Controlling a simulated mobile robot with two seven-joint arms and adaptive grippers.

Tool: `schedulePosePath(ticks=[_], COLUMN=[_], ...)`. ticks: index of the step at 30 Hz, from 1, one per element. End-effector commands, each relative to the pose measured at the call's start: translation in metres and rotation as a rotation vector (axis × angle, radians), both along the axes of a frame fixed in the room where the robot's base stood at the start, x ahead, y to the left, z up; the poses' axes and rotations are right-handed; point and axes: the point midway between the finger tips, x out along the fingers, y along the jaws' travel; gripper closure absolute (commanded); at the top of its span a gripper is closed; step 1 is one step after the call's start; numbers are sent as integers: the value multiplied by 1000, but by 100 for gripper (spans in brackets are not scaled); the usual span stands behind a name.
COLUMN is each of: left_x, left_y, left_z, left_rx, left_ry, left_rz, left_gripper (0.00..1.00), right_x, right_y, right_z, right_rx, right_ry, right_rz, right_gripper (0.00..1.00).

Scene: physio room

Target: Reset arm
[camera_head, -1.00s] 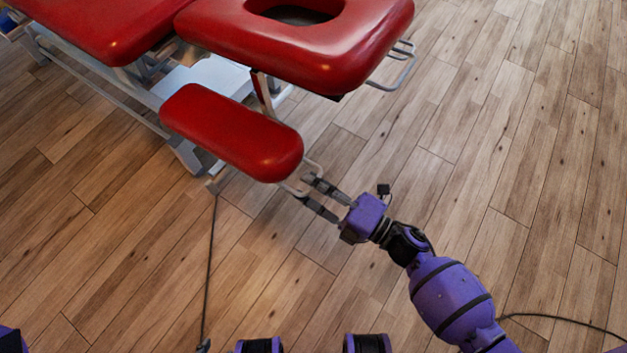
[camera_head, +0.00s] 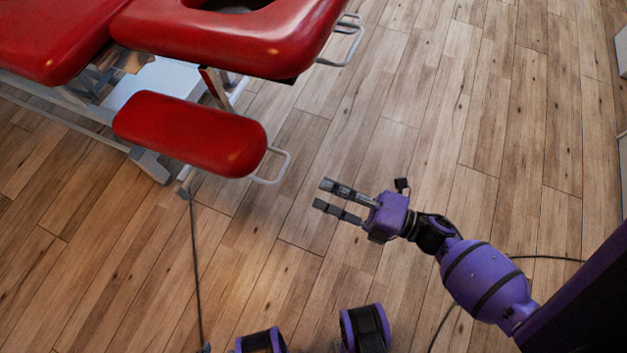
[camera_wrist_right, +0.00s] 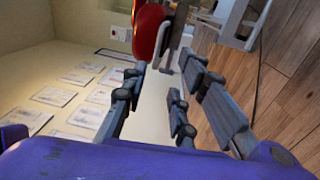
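My right gripper (camera_head: 323,194) is over the wooden floor, to the right of the treatment table's red armrest pad (camera_head: 190,134). Its two dark fingers point left and are apart, with nothing between them. There is a clear gap in the picture between the fingertips and the metal loop handle (camera_head: 276,167) at the pad's end. In the right wrist view the fingers (camera_wrist_right: 165,72) are also spread and empty, with a red pad (camera_wrist_right: 148,32) beyond them. My left gripper does not show.
The red treatment table (camera_head: 215,38) fills the upper left, with another loop handle (camera_head: 345,45) at its corner. A cable (camera_head: 195,270) runs down the floor. White furniture (camera_head: 622,50) stands at the right edge. The wooden floor (camera_head: 430,110) right of the table is clear.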

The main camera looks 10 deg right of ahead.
Motion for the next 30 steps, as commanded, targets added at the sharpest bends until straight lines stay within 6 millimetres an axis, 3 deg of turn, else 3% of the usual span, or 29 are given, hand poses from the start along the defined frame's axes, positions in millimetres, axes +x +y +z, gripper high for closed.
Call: schedulePosePath(ticks=[21, 23, 26, 28, 30], left_x=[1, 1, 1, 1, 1], left_y=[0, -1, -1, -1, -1], left_z=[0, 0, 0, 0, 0], left_rx=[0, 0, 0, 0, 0], left_ry=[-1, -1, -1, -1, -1], left_rz=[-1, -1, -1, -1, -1], left_gripper=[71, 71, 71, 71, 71], right_x=[-3, 2, 25, 44, 44], right_y=[-5, -8, -20, -29, -43], right_z=[-1, -6, -10, -10, -21], right_rx=[5, 12, 52, 129, 237], right_ry=[10, 52, 169, 289, 463], right_rz=[-1, -25, -127, -242, -387], right_gripper=[73, 73, 73, 73, 73])
